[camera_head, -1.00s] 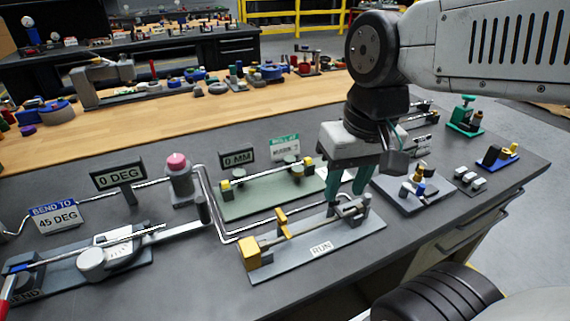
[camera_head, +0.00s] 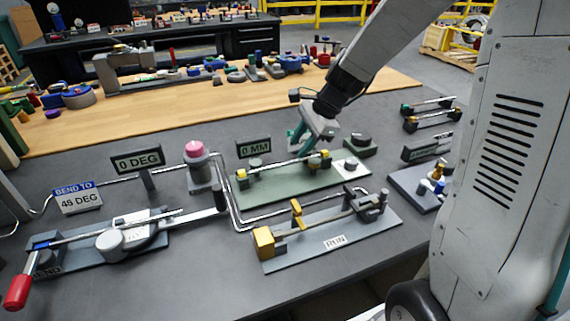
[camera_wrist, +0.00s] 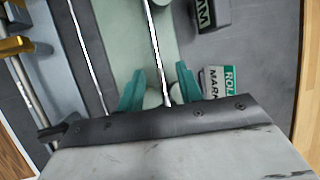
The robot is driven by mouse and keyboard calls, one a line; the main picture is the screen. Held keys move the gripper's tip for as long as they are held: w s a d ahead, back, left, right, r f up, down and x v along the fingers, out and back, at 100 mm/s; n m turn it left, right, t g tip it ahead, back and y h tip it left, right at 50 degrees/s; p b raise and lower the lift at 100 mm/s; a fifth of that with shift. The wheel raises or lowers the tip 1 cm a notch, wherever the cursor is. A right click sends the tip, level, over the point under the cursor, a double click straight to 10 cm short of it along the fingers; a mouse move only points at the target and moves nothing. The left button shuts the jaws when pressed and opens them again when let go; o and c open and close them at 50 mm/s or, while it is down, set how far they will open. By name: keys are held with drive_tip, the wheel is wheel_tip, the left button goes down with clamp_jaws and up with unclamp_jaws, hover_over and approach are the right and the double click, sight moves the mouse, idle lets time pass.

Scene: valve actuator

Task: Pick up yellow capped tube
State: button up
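The yellow capped tube (camera_head: 279,164) is a thin shiny rod with a yellow cap near each end. It lies across supports on a pale green plate (camera_head: 290,186) in the middle of the bench. In the wrist view a shiny tube (camera_wrist: 155,50) runs up between my two teal fingers. My gripper (camera_head: 303,140) is over the right half of this tube in the head view. In the wrist view my gripper (camera_wrist: 159,92) is open, with a finger on each side of the tube and gaps visible. Contact cannot be told.
A bent tube (camera_head: 238,215) runs close in front of the green plate, by the RUN fixture (camera_head: 330,243) with its yellow block. A pink-topped post (camera_head: 197,165) and the 0 MM sign (camera_head: 253,148) stand near. A ROLL MARK sign (camera_wrist: 218,82) is right of my fingers.

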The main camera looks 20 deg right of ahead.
sight(291, 163)
drive_tip(key=x, duration=0.5)
drive_tip(key=shift+s+a+f, duration=0.15)
drive_tip(key=shift+a+f, duration=0.05)
drive_tip(key=shift+a, duration=0.05)
clamp_jaws()
